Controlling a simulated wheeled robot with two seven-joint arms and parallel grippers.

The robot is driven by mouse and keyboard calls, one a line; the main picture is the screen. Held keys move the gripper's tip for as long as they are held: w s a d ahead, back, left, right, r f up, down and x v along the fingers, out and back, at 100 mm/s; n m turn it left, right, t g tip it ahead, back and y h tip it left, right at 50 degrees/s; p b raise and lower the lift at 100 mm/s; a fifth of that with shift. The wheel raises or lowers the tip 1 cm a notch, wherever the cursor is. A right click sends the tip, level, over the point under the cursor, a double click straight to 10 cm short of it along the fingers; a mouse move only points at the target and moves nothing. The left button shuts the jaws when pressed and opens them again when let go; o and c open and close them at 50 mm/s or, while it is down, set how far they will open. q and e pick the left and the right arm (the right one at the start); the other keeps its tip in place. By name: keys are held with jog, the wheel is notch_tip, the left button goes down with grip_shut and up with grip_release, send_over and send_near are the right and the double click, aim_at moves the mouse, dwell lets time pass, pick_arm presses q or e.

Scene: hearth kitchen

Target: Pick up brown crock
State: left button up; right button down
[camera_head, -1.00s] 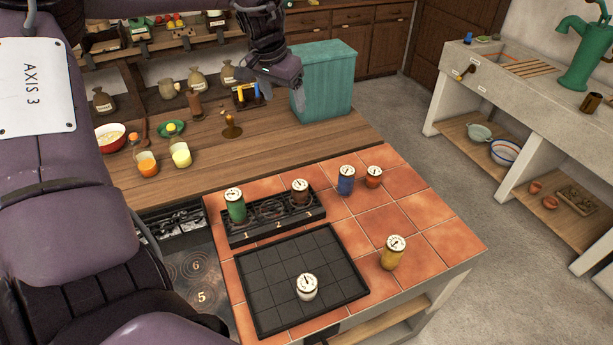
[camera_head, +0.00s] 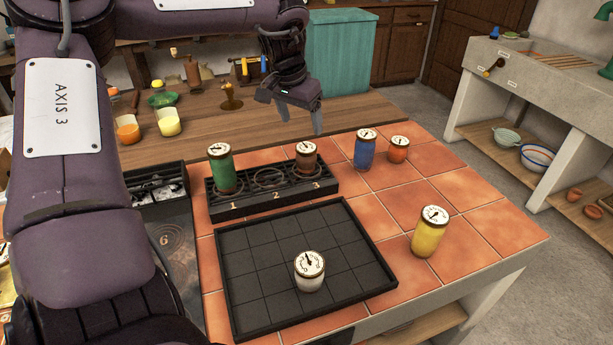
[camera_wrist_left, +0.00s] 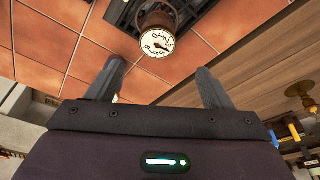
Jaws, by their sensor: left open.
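The brown crock (camera_head: 307,158) is a small jar with a white dial-like lid. It stands upright at slot 3 of the black numbered rack (camera_head: 273,205). In the left wrist view the brown crock (camera_wrist_left: 158,36) shows beyond the fingertips, with its dial lid facing the camera. My left gripper (camera_head: 300,120) is open and empty, above and behind the crock in the head view, with the fingers pointing down. The fingers (camera_wrist_left: 160,80) do not touch the crock. My right gripper is not in view.
A green crock (camera_head: 221,170) stands at slot 1 of the rack. Blue (camera_head: 366,152) and orange (camera_head: 398,152) crocks stand right of it, and a yellow one (camera_head: 429,235) nearer. A white crock (camera_head: 310,275) stands on the black tray (camera_head: 238,322). Wooden counter (camera_head: 200,140) lies behind.

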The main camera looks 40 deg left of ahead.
aim_at(306, 147)
pick_arm(q)
jog(key=x, duration=0.1)
jog(key=b+x, duration=0.1)
jog(key=x, duration=0.1)
jog(key=s+b+x, duration=0.1)
jog(key=shift+w+f, duration=0.15)
jog(key=shift+f, duration=0.3)
jog(key=x, duration=0.6)
jog(key=shift+w+d+f, duration=0.15)
jog(key=shift+d+f, duration=0.05)
jog(key=shift+f, duration=0.2)
jog(key=c, duration=1.2)
